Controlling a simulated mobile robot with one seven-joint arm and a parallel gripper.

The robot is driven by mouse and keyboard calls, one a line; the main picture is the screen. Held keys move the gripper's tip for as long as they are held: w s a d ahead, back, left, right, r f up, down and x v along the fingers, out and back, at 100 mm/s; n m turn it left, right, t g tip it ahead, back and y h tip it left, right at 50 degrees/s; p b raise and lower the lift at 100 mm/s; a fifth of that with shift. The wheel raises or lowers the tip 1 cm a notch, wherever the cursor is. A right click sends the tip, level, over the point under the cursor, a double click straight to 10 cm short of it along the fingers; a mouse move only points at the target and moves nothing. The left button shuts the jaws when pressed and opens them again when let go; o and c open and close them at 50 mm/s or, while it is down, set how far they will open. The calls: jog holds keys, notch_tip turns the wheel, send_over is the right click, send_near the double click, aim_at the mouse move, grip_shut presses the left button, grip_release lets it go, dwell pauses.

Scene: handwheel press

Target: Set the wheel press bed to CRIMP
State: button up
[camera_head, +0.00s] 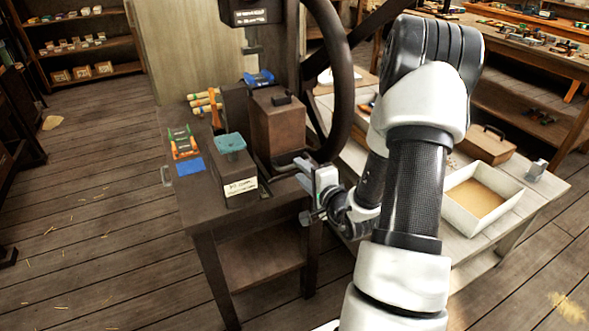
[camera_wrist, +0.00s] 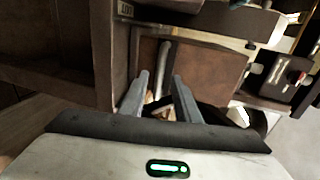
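The press stands on a dark wooden bench, with a large dark handwheel (camera_head: 338,95) on its right side. A labelled press head (camera_head: 250,14) is at the top; its lettering is too small to read. My gripper (camera_head: 307,172) is low beside the bottom of the wheel rim. In the wrist view, the fingers of my gripper (camera_wrist: 160,76) are apart, with a brown block face behind them. A dark curved piece, perhaps the rim, shows just beyond the fingers; I cannot tell whether it lies between them. I cannot make out a CRIMP mark.
A brown block (camera_head: 277,125) with a dark handle and a labelled box (camera_head: 234,172) with a teal top stand on the bench (camera_head: 190,215). A light table with a white tray (camera_head: 482,197) is at right.

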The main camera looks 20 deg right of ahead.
jog(key=x, duration=0.5)
grip_shut()
